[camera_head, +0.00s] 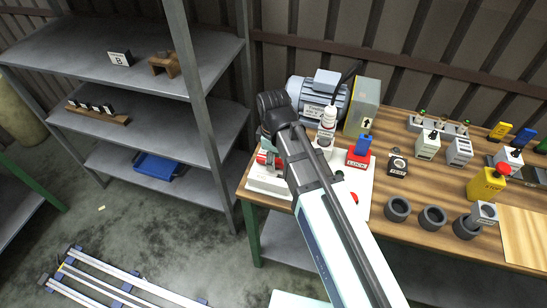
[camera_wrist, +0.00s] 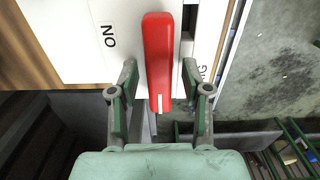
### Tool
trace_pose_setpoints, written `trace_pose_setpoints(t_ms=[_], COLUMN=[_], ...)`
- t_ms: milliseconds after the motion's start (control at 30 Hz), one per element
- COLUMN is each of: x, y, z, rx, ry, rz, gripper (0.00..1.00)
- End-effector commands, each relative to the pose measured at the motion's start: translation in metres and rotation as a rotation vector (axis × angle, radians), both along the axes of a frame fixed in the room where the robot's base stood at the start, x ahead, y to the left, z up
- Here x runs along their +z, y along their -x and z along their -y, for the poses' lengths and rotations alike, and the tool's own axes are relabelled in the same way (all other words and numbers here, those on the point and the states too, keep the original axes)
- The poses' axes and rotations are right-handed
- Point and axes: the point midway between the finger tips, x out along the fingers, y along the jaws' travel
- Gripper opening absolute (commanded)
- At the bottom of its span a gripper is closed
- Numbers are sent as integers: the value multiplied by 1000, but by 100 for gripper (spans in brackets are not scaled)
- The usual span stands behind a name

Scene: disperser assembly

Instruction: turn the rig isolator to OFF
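The rig isolator's red handle (camera_wrist: 158,60) stands out from a white panel (camera_wrist: 75,30) in the wrist view, with a white mark at its lower end. The word ON is printed on the panel left of the handle; no OFF label is readable. My gripper (camera_wrist: 159,70) is open, with one finger on each side of the handle and a visible gap on both sides. In the head view a bit of red handle (camera_head: 262,158) shows above a white base (camera_head: 268,183), left of my arm. My arm hides part of this area and the fingertips there.
On the wooden bench (camera_head: 410,237) stand a grey motor (camera_head: 318,93), a red LOCK block with blue top (camera_head: 358,155), a black tag block (camera_head: 397,163), dark rings (camera_head: 432,217) and a yellow box (camera_head: 485,184). Metal shelves (camera_head: 120,50) stand left of the bench.

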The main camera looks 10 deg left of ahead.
Motion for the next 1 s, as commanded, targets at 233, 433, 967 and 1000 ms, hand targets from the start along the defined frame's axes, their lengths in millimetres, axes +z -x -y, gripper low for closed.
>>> trace_pose_setpoints(t_ms=[233,433,967,1000], x=[0,9,93,99], y=[0,-1,-1,-1], z=[0,0,-1,-1], rx=[-2,-2,-1,-1], ry=[0,-1,-2,-2], rz=[1,2,3,2], gripper=[52,52,52,52])
